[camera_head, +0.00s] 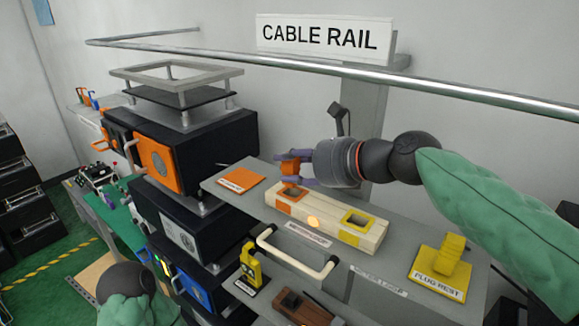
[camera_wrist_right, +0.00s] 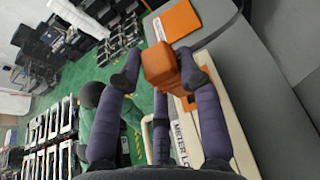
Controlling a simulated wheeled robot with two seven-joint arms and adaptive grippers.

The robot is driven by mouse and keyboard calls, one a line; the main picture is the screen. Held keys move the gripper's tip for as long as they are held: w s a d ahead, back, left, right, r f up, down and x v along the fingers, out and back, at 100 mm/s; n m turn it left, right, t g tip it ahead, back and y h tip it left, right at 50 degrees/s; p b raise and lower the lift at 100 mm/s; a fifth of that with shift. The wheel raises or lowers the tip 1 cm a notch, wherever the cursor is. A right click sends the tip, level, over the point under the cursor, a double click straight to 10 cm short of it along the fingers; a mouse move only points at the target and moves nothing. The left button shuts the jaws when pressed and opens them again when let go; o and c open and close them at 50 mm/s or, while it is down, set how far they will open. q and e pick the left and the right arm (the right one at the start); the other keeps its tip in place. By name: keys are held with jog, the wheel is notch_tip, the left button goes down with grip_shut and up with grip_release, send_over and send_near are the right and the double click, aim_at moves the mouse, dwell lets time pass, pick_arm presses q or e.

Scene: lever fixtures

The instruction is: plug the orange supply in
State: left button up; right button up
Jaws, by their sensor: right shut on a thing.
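My right gripper (camera_head: 292,168) comes in from the right and is shut on the orange plug (camera_head: 290,167). The plug also shows between the purple fingers in the right wrist view (camera_wrist_right: 160,65). It is over the orange-edged socket (camera_head: 291,194) at the left end of a cream block (camera_head: 330,222). The plug appears to be above the socket; whether it touches cannot be told. A yellow-edged socket (camera_head: 357,220) is at the block's right end, with a small orange light (camera_head: 313,222) between. Part of my left arm shows at the lower left; its gripper is not in view.
A yellow plug stands on the yellow plug rest (camera_head: 440,272) at the right. An orange labelled pad (camera_head: 240,178) lies left of the block. A cream handle (camera_head: 295,258) is in front. Dark stacked units (camera_head: 195,150) stand left; a metal rail (camera_head: 330,68) crosses above.

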aim_at(295, 188)
jog(key=shift+w+d, duration=0.25)
jog(key=shift+w, duration=0.05)
jog(key=shift+f+b, duration=1.15)
jog(key=shift+f, duration=0.75)
jog(key=shift+a+f, duration=0.1)
jog(key=shift+f, duration=0.3)
jog(key=o, duration=1.2)
jog(key=shift+s, duration=0.1)
jog(key=shift+a+f, duration=0.1)
